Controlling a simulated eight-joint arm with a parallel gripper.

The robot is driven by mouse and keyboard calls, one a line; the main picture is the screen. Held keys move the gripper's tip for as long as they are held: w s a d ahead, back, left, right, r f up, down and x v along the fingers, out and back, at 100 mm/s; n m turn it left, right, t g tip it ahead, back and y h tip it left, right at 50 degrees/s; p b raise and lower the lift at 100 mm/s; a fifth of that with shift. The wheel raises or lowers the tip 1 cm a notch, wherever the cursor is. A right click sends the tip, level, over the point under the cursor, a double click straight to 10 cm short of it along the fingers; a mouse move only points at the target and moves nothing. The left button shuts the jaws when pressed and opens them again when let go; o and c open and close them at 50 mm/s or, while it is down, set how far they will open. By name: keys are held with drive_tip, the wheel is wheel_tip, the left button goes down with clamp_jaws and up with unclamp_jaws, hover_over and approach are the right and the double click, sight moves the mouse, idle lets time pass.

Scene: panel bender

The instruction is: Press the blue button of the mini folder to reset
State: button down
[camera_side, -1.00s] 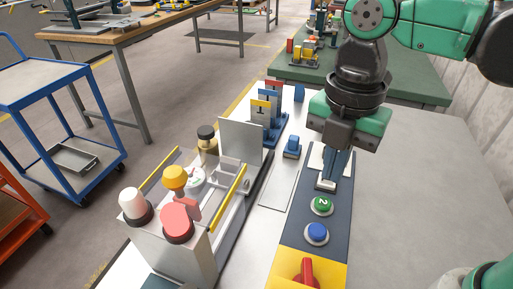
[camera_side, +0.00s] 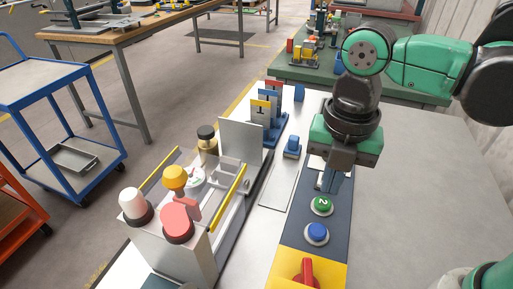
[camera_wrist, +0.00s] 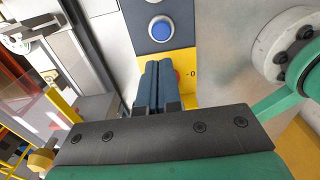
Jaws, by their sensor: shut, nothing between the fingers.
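The blue button (camera_side: 316,232) of the mini folder sits in a pale ring on the dark control panel (camera_side: 290,240), just nearer the camera than the green button (camera_side: 322,204) marked 2. My gripper (camera_side: 326,188) is shut and empty over the panel, just beyond the green button in the side view. I cannot tell its exact height there. In the wrist view the blue button (camera_wrist: 161,29) is in clear view above the shut fingertips (camera_wrist: 158,66), apart from them in the picture. The fingers partly hide the yellow end of the panel.
A red knob (camera_side: 306,272) stands on the panel's yellow end (camera_side: 330,277). The folder machine (camera_side: 185,245) with red, white and yellow domes is at left. A small blue block (camera_side: 292,147) and blue stands (camera_side: 270,125) lie beyond. The grey tabletop (camera_side: 420,200) at right is clear.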

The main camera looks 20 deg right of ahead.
sight(316, 229)
wheel_tip(316, 229, down, 10)
idle(0.5)
drive_tip(key=shift+f, duration=0.95)
drive_tip(key=shift+r, duration=4.3)
